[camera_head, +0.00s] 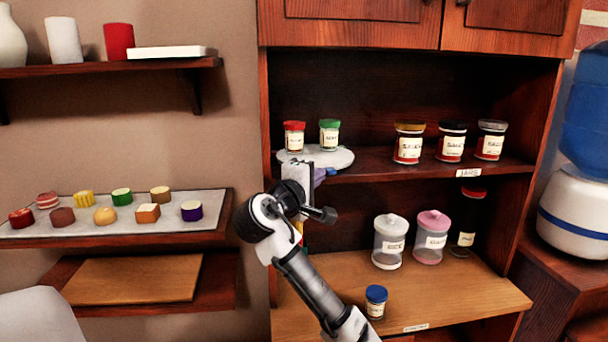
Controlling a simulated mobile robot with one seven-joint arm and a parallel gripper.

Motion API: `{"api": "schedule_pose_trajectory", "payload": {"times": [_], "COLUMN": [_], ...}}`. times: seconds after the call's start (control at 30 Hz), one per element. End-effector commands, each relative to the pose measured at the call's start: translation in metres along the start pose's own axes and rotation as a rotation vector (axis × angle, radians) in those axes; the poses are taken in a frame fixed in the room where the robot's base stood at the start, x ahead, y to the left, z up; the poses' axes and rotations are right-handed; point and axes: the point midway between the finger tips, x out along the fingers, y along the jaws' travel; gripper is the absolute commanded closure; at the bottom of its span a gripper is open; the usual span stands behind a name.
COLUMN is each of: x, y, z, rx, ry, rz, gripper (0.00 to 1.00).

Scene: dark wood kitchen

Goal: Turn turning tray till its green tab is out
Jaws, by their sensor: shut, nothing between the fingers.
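The turning tray (343,158) is a white round plate on the upper shelf of the cabinet, at its left end. A jar with a red lid (294,137) and a jar with a green lid (329,135) stand on it. A purple-blue tab (321,174) shows at the tray's front edge, just right of my gripper. No green tab shows; my gripper and arm hide part of the front edge. My gripper (299,170) is shut and empty at the tray's front. I cannot tell whether it touches the tray or the tab.
Several labelled jars (408,143) stand on the right of the same shelf. Below are lidded canisters (390,242), a dark bottle (467,222) and a blue-lidded jar (376,301). The cabinet's left side panel (268,130) is close to the tray. Shelf room right of the tray is clear.

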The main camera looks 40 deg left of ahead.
Motion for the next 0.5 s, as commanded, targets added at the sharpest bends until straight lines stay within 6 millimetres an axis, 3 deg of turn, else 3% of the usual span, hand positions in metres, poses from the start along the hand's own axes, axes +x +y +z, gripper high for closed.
{"api": "schedule_pose_trajectory", "payload": {"times": [0.37, 0.5], "x": [0.001, 0.009], "y": [-0.001, -0.001], "z": [0.002, 0.014], "rx": [0.001, 0.002], "ry": [0.001, 0.000], "rz": [0.000, -0.001], "gripper": [1.00, 1.00]}}
